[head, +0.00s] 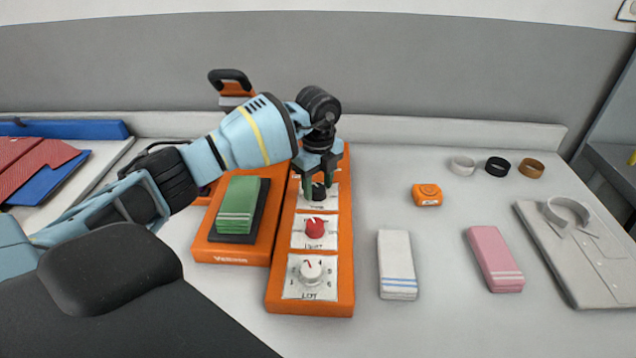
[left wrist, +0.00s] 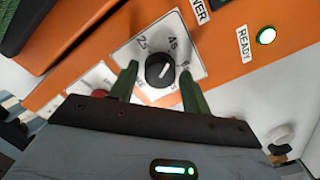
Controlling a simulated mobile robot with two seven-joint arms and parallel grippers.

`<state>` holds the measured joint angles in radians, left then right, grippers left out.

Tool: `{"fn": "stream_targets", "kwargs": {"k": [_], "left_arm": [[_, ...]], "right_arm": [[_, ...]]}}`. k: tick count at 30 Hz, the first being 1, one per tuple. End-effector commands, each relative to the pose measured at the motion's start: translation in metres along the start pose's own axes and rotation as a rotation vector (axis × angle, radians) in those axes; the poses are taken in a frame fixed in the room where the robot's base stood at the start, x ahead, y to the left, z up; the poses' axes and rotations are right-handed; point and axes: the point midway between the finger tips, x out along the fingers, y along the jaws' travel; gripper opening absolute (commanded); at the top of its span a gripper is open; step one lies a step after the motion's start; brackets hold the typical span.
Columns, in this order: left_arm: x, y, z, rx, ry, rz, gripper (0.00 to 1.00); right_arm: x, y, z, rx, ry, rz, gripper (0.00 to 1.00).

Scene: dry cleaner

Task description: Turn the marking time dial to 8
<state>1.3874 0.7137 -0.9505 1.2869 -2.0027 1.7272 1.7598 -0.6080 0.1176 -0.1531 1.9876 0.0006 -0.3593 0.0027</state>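The black time dial (head: 319,193) is the top knob on the orange control panel (head: 275,290). My left gripper (head: 318,188) is over the dial, pointing down. In the left wrist view its two green fingers (left wrist: 159,76) are open, one on each side of the knob, with visible gaps. My right gripper is not in view.
A red knob (head: 315,229) and a white knob (head: 310,271) sit below on the panel. A green folded cloth (head: 238,205) lies to the left. White (head: 397,262) and pink (head: 493,258) folded cloths and a grey shirt (head: 580,255) lie right. A green light (left wrist: 266,36) glows by READY.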

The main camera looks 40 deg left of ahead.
Motion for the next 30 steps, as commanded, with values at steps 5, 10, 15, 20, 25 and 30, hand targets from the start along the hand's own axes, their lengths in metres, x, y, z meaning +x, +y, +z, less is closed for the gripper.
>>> {"fn": "stream_targets", "kwargs": {"k": [5, 10, 15, 20, 25, 30], "left_arm": [[0.0, 0.0, 0.0, 0.0, 0.0, 0.0, 0.24], [0.0, 0.0, 0.0, 0.001, 0.0, 0.0, 0.13], [-0.001, 0.0, 0.0, 0.023, 0.0, 0.0, 0.13], [-0.002, 0.0, 0.0, 0.088, 0.0, 0.0, 0.13], [-0.002, 0.0, 0.0, 0.208, 0.0, -0.001, 0.13], [-0.003, 0.0, 0.0, 0.364, -0.001, -0.001, 0.13]], "right_arm": [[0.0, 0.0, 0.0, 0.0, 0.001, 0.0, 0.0], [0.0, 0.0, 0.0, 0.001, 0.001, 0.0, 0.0], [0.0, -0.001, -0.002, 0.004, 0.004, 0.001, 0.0], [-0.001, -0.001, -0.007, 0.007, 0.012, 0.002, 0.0], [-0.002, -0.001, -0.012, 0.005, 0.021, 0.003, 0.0], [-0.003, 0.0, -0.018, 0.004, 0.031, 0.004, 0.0]]}}
